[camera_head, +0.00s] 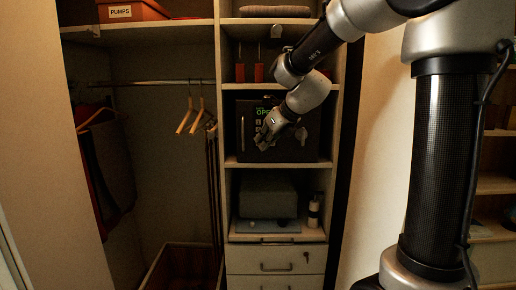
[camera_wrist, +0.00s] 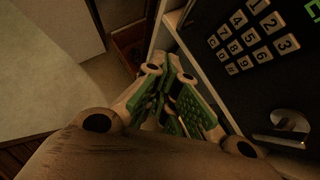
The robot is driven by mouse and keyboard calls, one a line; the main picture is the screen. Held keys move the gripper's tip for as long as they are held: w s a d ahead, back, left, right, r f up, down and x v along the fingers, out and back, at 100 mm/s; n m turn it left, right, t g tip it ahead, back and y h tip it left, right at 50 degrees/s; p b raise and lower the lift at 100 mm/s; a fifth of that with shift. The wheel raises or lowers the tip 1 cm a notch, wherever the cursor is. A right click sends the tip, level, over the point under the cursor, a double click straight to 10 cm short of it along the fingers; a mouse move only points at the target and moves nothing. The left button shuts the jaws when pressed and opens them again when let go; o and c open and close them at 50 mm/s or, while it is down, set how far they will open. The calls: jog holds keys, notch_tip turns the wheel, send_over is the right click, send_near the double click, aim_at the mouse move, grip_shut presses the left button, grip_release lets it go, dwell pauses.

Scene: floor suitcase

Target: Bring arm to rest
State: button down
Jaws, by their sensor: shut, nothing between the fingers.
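My arm (camera_head: 445,165) stands at the right of the head view and reaches left across the shelves. My gripper (camera_head: 262,140) is in front of the dark safe (camera_head: 245,112) on the middle shelf and hides part of its front. In the wrist view, the gripper's green-padded fingers (camera_wrist: 170,118) are together with nothing held. The safe's keypad (camera_wrist: 255,38) shows to the upper right of the fingers, and a round metal knob (camera_wrist: 288,122) to their right. I cannot tell whether the gripper touches the safe.
Hangers (camera_head: 190,118) hang from a rail at the left, with a dark garment (camera_head: 112,165). Below the safe, a grey box (camera_head: 267,197) and a bottle (camera_head: 313,212) sit above drawers (camera_head: 275,262). An orange box (camera_head: 130,11) labelled PUMPS is on the top shelf.

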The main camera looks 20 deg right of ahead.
jog(key=shift+a+v, duration=0.2)
jog(key=shift+v, duration=1.6)
jog(key=s+d+f+n+g+h, duration=0.1)
jog(key=s+d+f+n, duration=0.1)
jog(key=s+n, duration=0.8)
jog(key=s+d+f+n+g+h, duration=0.1)
jog(key=s+d+f+n, duration=0.2)
jog(key=s+n, duration=0.7)
jog(key=s+d+f+n+g+h, duration=0.1)
jog(key=s+d+n, duration=0.3)
jog(key=s+n, duration=0.6)
jog(key=shift+s+d+f+n+g+h, duration=0.3)
jog(key=shift+s+f+n+h, duration=0.15)
jog(key=shift+f, duration=0.25)
jog(key=c, duration=2.2)
grip_release()
